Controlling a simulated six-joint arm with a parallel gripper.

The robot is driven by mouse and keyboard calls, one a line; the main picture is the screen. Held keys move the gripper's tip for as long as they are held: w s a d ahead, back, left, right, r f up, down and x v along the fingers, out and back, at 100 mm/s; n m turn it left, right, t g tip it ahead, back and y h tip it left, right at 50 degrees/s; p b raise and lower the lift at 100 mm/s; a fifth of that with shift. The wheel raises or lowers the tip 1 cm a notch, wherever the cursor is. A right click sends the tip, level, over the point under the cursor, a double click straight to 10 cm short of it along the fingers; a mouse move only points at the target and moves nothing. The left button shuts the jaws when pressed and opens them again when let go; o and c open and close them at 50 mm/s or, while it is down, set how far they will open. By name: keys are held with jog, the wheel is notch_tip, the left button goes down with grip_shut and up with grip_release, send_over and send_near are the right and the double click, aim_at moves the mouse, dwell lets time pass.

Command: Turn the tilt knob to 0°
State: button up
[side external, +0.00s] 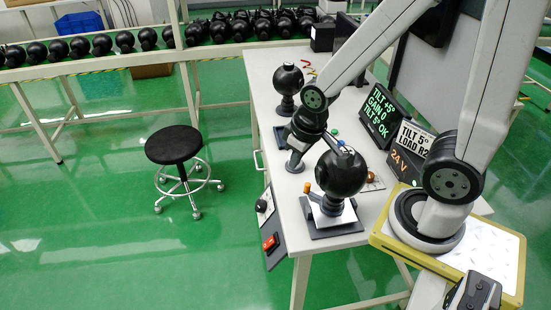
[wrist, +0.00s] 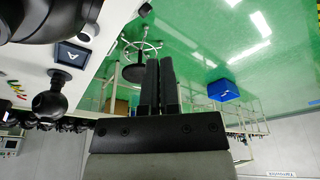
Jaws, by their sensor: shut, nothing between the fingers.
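A dark round knob (side external: 262,205) sits on a small sloped panel (side external: 277,252) at the table's front edge, above a red rocker switch (side external: 270,242). Which knob is the tilt knob cannot be told. A screen (side external: 379,113) reads "TILT +5°", "GAIN 0" and "TILT 5° OK". My gripper (side external: 294,164) is over the table, left of the near black ball camera (side external: 341,172) and apart from the knob. In the wrist view, my gripper's two dark fingers (wrist: 158,80) are together and empty, pointing toward the floor area. The knob is not clearly visible there.
The near ball camera stands on a plate close to my arm. Another ball camera (side external: 287,80) stands farther back. A sign (side external: 414,138) reads "TILT 5° LOAD R2". A black stool (side external: 174,145) stands on open green floor to the left.

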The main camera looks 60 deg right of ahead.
jog(key=o, duration=0.7)
jog(key=shift+w, duration=0.15)
jog(key=o, duration=0.4)
jog(key=shift+w+f, duration=0.1)
jog(key=shift+w, duration=0.15)
jog(key=shift+o, duration=0.5)
jog(key=w+f+n+g, duration=0.2)
jog(key=w+f, duration=0.1)
jog(key=w, duration=0.4)
jog(key=shift+w+d+f+n, duration=0.25)
jog(key=shift+n, duration=0.05)
jog(key=n+g+h, duration=0.2)
jog(key=n+g, duration=0.2)
jog(key=n, duration=0.2)
send_over(258, 205)
jog(key=w+a, duration=0.2)
jog(key=w, duration=0.1)
notch_tip(258, 205, down, 19)
jog(key=shift+d+f+h, duration=0.15)
jog(key=shift+f+h, duration=0.15)
jog(key=shift+f, duration=0.15)
jog(key=shift+s+f, duration=0.1)
jog(key=shift+x, duration=3.75)
jog(key=shift+s, duration=0.1)
